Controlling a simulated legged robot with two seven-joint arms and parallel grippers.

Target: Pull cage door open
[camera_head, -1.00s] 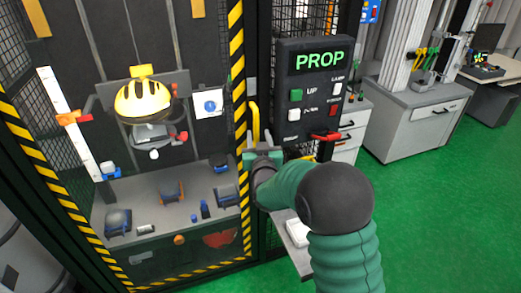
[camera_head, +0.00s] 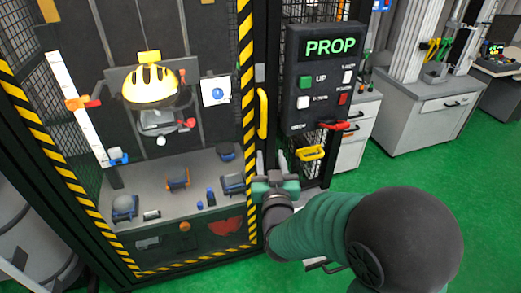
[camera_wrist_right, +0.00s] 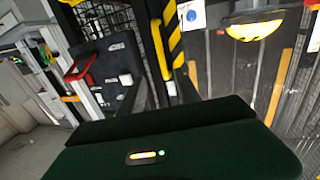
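The cage door (camera_head: 248,150), edged in yellow and black stripes, looks shut against its frame. Its upright yellow handle (camera_head: 263,113) is at the door's right edge. My right gripper (camera_head: 272,178) is below the handle in the head view and apart from it. In the right wrist view, the two dark fingers stand spread with an empty gap between them (camera_wrist_right: 159,88), and the yellow handle (camera_wrist_right: 159,48) shows beyond that gap. My left gripper is in neither view.
A control panel (camera_head: 327,75) reading PROP stands right of the door, with a red lever (camera_head: 338,126) and a yellow handle (camera_head: 310,153) below it. A yellow helmet (camera_head: 150,85) hangs inside the cage. Green floor (camera_head: 455,190) is free at right.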

